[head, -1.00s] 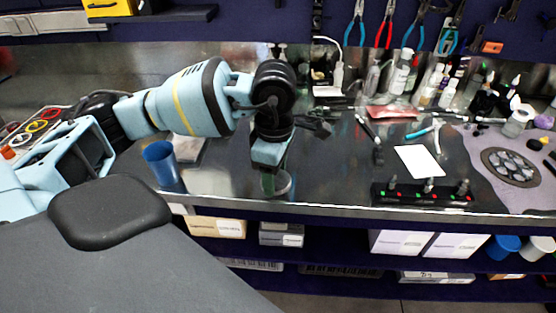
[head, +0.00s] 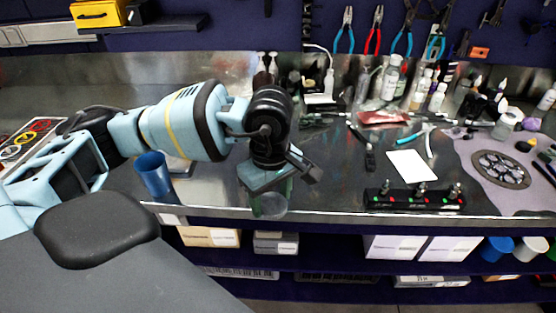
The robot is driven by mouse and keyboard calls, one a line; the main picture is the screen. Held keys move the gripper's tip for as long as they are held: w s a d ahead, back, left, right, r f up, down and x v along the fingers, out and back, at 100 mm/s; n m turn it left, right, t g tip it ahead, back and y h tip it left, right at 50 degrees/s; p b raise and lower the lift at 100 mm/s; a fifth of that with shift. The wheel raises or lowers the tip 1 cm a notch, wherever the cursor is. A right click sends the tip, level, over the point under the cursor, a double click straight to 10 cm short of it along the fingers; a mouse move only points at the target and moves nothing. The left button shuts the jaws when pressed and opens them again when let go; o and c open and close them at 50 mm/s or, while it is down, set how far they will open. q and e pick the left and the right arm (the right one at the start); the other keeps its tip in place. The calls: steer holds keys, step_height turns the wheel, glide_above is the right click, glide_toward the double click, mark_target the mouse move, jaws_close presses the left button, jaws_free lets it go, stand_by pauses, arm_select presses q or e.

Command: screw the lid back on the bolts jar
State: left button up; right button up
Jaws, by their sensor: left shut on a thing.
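My left gripper (head: 268,187) points down over the clear bolts jar (head: 269,207) near the bench's front edge. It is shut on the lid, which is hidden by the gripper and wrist. The jar stands upright right under the gripper, and only its lower part shows clearly. Whether the lid sits on the jar's rim or just above it I cannot tell. My right gripper is not in view.
A blue cup (head: 153,174) stands to the left of the jar. Bottles (head: 391,78) line the back. The bench (head: 325,180) is bare just right of the jar.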

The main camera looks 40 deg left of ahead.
mark_target(275, 213)
arm_select(q)
steer(key=m, duration=0.2)
steer(key=s+d+f+m, duration=0.1)
steer(key=m, duration=0.1)
steer(key=d+m, duration=0.1)
steer(key=m, duration=0.1)
steer(key=shift+s+f+m, duration=0.25)
steer(key=shift+s+m, duration=0.1)
steer(key=shift+m, duration=0.05)
steer(key=m, duration=0.2)
steer(key=s+d+f+m, duration=0.1)
steer(key=m, duration=0.2)
steer(key=s+d+m, duration=0.1)
steer(key=m, duration=0.2)
steer(key=shift+f, duration=0.2)
